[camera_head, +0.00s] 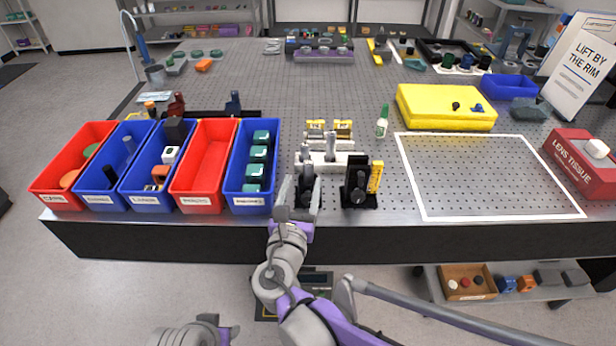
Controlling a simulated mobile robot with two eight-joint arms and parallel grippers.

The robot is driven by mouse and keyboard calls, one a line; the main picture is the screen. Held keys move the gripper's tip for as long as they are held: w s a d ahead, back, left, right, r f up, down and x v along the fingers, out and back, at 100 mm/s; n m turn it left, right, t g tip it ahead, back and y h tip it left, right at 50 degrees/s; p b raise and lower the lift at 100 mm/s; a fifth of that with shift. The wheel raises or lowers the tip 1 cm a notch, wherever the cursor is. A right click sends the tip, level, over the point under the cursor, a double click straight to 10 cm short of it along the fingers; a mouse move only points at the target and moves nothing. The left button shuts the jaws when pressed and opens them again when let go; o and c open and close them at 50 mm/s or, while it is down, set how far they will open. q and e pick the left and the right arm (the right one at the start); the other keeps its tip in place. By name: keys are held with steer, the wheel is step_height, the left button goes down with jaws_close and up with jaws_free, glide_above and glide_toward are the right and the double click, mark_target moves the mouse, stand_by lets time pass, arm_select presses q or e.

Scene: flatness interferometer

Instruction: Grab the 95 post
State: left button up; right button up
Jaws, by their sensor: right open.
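A white post rack (343,157) stands near the bench's front edge with grey posts on it, among them a post (331,146) at the back. Two small yellow labels (343,126) stand behind it, their print too small to read surely. A black holder (352,200) with a dark post and a yellow tag (376,176) stands at the rack's right. I cannot tell which post is the 95 one. My right gripper (299,188) is open at the rack's front left, around or just before a grey post (307,174); contact is unclear. Part of my left arm shows at bottom; its jaws are unclear.
Red and blue bins (205,165) line the left front edge. A green-and-white bottle (382,122) stands behind the rack. A yellow case (445,107), a lens tissue box (580,165) and a sign (583,65) are at right. The white-outlined area (485,175) is clear.

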mark_target(308, 166)
steer(key=w, duration=0.2)
steer(key=w+d, duration=0.1)
steer(key=w, duration=0.4)
steer(key=shift+w+d+r, duration=0.2)
steer(key=shift+w+d, duration=0.05)
steer(key=shift+s, duration=0.1)
jaws_close()
stand_by(1.0)
